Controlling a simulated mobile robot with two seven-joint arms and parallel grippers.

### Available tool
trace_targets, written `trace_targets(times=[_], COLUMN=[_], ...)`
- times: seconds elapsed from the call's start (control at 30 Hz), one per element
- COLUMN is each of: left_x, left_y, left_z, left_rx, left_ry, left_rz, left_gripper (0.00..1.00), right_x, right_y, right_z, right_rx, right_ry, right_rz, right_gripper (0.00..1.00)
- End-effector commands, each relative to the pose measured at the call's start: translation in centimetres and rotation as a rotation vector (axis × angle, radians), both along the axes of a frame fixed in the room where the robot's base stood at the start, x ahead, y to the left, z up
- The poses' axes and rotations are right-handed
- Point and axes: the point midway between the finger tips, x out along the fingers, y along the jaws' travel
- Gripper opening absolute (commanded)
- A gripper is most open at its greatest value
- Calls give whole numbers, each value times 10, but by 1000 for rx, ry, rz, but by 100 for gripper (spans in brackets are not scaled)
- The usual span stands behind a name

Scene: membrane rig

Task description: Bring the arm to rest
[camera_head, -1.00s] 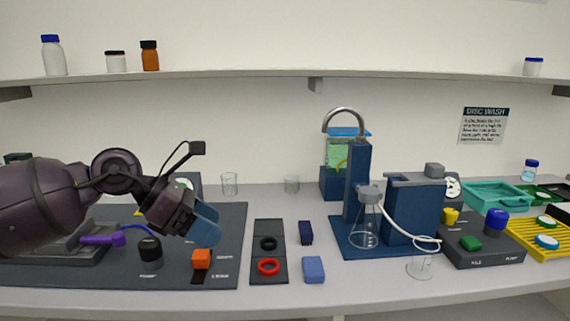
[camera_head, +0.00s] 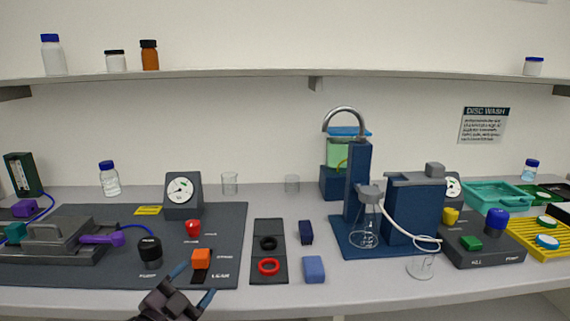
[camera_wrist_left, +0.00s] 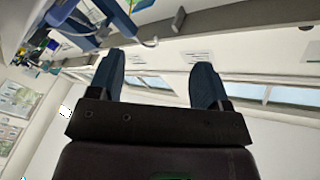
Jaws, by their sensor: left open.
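My left gripper (camera_head: 191,284) is low at the front edge of the bench in the head view, in front of the orange block (camera_head: 201,259) on the dark panel. Its two blue fingers are apart with nothing between them. In the left wrist view the gripper (camera_wrist_left: 157,85) also shows its fingers spread and empty, with the room's wall and windows behind them. My right gripper is in neither view.
The dark panel (camera_head: 225,240) holds a gauge (camera_head: 183,195), a red knob (camera_head: 193,229), a black knob (camera_head: 150,251) and a grey clamp device (camera_head: 60,240). A dark strip with rings (camera_head: 269,255) lies right of it. The blue rig (camera_head: 412,212) with a flask stands further right.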

Motion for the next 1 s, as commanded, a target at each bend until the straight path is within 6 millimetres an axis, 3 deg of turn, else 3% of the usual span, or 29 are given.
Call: trace_targets(times=[0.03, 0.2, 0.37, 0.6, 0.8, 1.0], left_x=[-11, -51, -101, -189, -249, -271], left_y=[8, 33, 53, 79, 86, 89], left_z=[-24, -92, -148, -216, -251, -261], left_rx=[-54, -209, -330, -433, -463, -459], left_ry=[79, 305, 463, 638, 746, 782], left_rz=[37, 154, 257, 426, 513, 536], left_gripper=[71, 71, 71, 71, 71, 71], right_x=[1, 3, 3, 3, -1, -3], right_y=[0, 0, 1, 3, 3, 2], right_z=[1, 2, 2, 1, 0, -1], right_rx=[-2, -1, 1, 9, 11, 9], right_ry=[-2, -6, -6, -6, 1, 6], right_rz=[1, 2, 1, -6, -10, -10], right_gripper=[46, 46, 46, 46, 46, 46])
